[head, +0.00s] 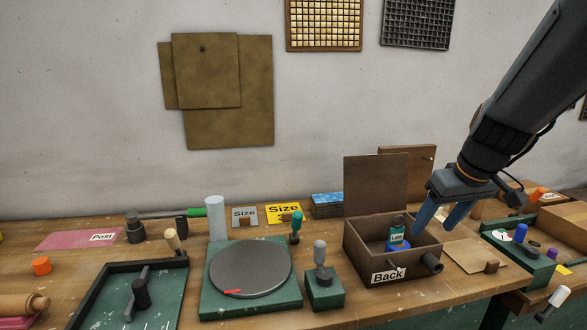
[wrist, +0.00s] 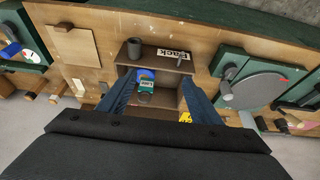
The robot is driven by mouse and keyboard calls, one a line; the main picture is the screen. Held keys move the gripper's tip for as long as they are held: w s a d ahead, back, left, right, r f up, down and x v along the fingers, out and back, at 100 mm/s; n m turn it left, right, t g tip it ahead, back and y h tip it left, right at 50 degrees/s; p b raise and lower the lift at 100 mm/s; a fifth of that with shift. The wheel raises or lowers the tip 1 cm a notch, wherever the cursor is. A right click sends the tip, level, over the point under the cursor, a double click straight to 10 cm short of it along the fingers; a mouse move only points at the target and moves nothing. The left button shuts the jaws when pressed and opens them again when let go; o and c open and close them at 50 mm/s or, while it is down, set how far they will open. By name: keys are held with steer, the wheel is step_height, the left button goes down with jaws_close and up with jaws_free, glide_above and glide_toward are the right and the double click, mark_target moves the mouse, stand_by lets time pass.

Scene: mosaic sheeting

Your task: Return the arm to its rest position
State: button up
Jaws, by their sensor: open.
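My gripper (head: 440,219) is at the right, over the right side of an open brown box labelled "Back" (head: 364,262). Its two blue fingers are spread apart with nothing between them. In the wrist view my gripper (wrist: 158,98) points toward the same box (wrist: 160,54), with a finger on either side of the picture. Inside the box is a blue item with a green-and-white labelled piece (head: 397,240); it also shows in the wrist view (wrist: 146,82). Whether the fingertips touch the box wall I cannot tell.
A raised brown lid (head: 375,185) stands behind the box. Left of it are a green lever block (head: 324,289) and a green turntable base (head: 250,305) with a grey disc. A green-edged station (head: 530,262) stands to the right.

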steer(key=s+a+f+m+g, duration=0.2)
steer(key=s+a+f+g, duration=0.1)
steer(key=s+a+f, duration=0.8)
steer(key=s+f, duration=0.2)
steer(key=s, duration=0.1)
steer(key=shift+s+a+g+h, duration=0.2)
steer(key=shift+a+g+h, duration=0.1)
steer(key=shift+a+h, duration=0.1)
stand_by(0.5)
